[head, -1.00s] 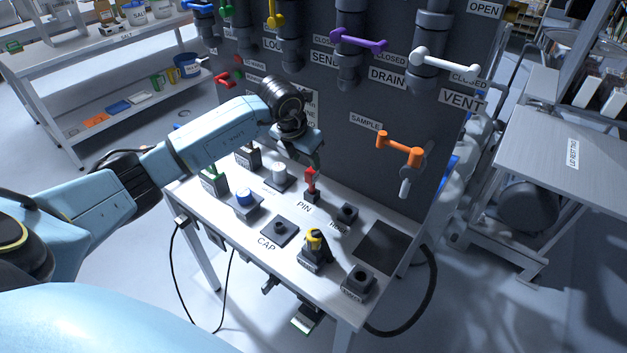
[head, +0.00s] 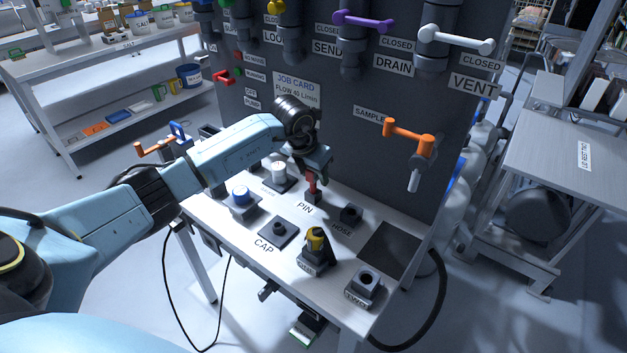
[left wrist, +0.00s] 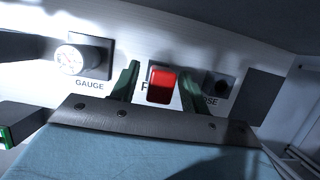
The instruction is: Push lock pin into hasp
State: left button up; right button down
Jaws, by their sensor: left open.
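The red lock pin (head: 312,184) stands upright in its dark holder by the PIN label on the white bench. My left gripper (head: 314,170) is directly over it, pointing down, and hides the pin's top in the head view. In the left wrist view the pin's red head (left wrist: 161,86) lies between the two green fingers (left wrist: 158,88), which are open. A gap shows on its left; on the right I cannot tell whether the finger touches it. I cannot make out the hasp for certain. My right gripper is not in view.
The dark panel (head: 370,160) rises behind. An orange valve handle (head: 409,136) sticks out to the right.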

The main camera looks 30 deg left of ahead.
pick_arm(q)
jog(key=c, duration=0.3)
grip_shut()
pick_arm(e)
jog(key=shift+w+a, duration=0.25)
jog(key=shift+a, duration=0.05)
pick_arm(q)
jog(key=shift+r, duration=0.2)
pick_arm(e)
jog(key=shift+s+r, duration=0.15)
